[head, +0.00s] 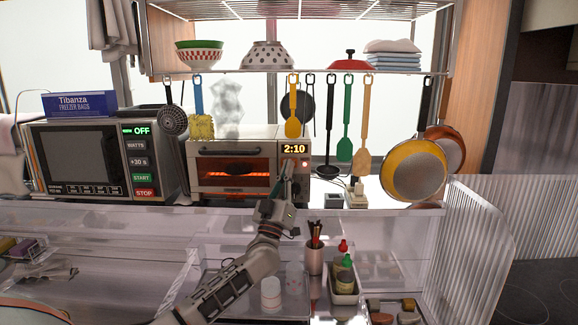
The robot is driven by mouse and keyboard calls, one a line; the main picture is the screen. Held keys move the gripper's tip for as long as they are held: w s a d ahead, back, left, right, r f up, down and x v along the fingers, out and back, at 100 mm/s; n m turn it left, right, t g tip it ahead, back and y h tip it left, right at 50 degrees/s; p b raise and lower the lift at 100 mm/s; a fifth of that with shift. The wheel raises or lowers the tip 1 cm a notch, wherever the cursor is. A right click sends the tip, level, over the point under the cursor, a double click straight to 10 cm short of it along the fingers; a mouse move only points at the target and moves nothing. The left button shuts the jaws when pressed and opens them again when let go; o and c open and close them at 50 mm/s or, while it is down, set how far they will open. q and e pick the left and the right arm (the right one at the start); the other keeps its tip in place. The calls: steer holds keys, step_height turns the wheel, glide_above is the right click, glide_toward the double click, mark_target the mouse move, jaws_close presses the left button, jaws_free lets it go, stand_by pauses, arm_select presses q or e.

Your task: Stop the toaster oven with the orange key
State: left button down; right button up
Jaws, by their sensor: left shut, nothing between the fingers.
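The toaster oven (235,133) stands on the back counter in the middle of the head view. Its window (220,182) glows orange inside, and its display (294,149) reads 2:10. A small reddish-orange spot (305,163) shows on the panel below the display; it is too small to tell for sure that it is the orange key. My left gripper (289,168) is shut and empty, pointing up in front of the control panel, just left of that spot. It covers part of the panel, and I cannot tell whether it touches it. My right gripper is out of view.
A microwave (75,162) reading OFF stands to the left. Utensils and pans (415,170) hang from the shelf (350,72) above and right. A clear ledge (385,228) runs in front, with a pen cup (315,261) and bottles (344,275) below.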

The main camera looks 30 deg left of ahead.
arm_select(q)
steer(key=shift+w+a, duration=0.25)
steer(key=shift+w, duration=0.15)
stand_by(0.4)
stand_by(0.4)
steer(key=shift+s+d+p, duration=0.35)
steer(key=shift+s+p, duration=0.1)
steer(key=shift+s, duration=0.1)
steer(key=shift+s+d+p, duration=0.3)
steer(key=shift+s+p, duration=0.15)
steer(key=shift+s, duration=0.05)
